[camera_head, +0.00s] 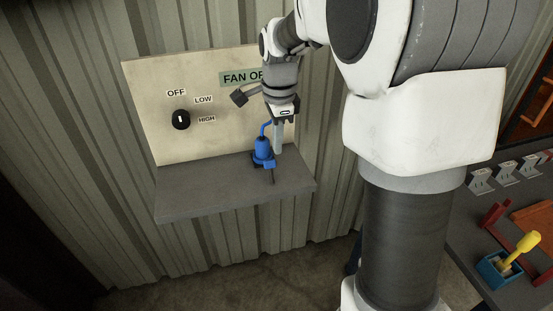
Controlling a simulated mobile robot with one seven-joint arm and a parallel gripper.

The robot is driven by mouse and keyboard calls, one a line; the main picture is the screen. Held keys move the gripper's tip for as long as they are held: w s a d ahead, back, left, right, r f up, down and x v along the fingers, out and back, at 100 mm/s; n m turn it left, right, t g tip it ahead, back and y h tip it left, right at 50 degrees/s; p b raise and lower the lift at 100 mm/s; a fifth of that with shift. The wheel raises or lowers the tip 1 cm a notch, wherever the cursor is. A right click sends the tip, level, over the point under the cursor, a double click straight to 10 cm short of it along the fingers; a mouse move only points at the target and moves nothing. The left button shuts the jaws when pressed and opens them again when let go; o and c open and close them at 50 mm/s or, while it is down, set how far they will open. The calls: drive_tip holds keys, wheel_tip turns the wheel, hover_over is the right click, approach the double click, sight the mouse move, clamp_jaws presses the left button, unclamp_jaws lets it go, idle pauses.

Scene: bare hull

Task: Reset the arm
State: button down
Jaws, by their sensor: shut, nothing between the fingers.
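My gripper (278,140) points down above a grey shelf (200,194), in front of a cream panel (160,90). Its fingers look closed, with nothing held between them. The fingertips are close beside a blue device (263,152) standing on the shelf; I cannot tell whether they touch it. My arm reaches in from the right, bent over to the panel, and hides part of the "FAN OF..." label (238,78).
The panel has a black knob (181,119) with OFF, LOW and HIGH labels. Corrugated metal wall (70,150) surrounds it. A bench (470,215) at right holds a blue box (498,270), a yellow-handled tool (528,242) and red parts. The shelf's left part is clear.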

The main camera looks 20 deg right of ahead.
drive_tip(key=s+a+r+n+t, duration=0.1)
drive_tip(key=s+r+n+t, duration=0.1)
drive_tip(key=s+r+n, duration=0.7)
drive_tip(key=s+a+f+n+t, duration=0.1)
drive_tip(key=s+f+n+t, duration=0.1)
drive_tip(key=s+n, duration=0.7)
drive_tip(key=shift+s+f+t, duration=0.3)
drive_tip(key=shift+s+f, duration=0.15)
drive_tip(key=shift+s, duration=1.85)
idle(1.0)
